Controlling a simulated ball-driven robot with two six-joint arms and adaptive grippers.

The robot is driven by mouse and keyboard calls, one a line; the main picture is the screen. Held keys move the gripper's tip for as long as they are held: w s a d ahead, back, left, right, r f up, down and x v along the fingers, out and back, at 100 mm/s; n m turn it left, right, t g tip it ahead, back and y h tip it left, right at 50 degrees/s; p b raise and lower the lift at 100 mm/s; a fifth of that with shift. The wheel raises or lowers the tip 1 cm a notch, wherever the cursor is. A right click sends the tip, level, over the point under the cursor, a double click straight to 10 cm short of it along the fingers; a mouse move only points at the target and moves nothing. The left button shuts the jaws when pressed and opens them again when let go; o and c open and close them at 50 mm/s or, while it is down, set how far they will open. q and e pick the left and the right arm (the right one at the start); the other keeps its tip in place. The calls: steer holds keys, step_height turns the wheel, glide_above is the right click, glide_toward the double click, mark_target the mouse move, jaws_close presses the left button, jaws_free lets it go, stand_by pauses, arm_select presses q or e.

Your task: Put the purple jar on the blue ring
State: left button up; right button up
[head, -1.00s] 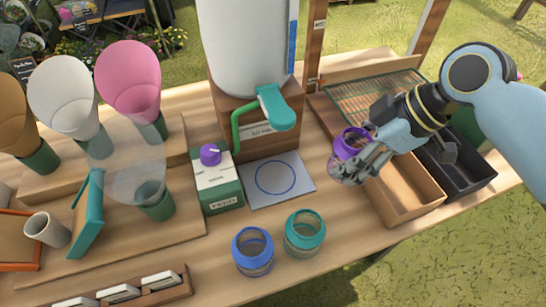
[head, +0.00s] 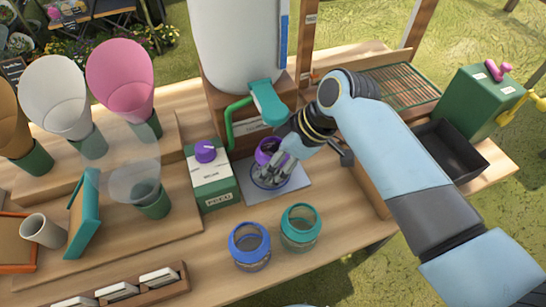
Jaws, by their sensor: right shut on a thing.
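The purple jar (head: 268,151) is a clear jar with a purple rim, in the middle of the head view. My right gripper (head: 274,168) is shut on it from the right. The jar is over the white sheet (head: 297,180) that bears the blue ring (head: 257,184), below the spout of the white dispenser. The ring is mostly hidden by the jar and fingers; only part of its edge shows. I cannot tell whether the jar touches the sheet. My left gripper is not in view.
A blue jar (head: 250,245) and a teal jar (head: 300,227) stand in front. The dispenser's teal tap (head: 268,102) hangs just above. A black tray (head: 450,150) lies right.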

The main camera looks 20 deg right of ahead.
steer(key=o, duration=1.3)
steer(key=shift+f, duration=0.1)
steer(key=shift+o, duration=0.2)
steer(key=v, duration=1.2)
steer(key=shift+p, duration=0.4)
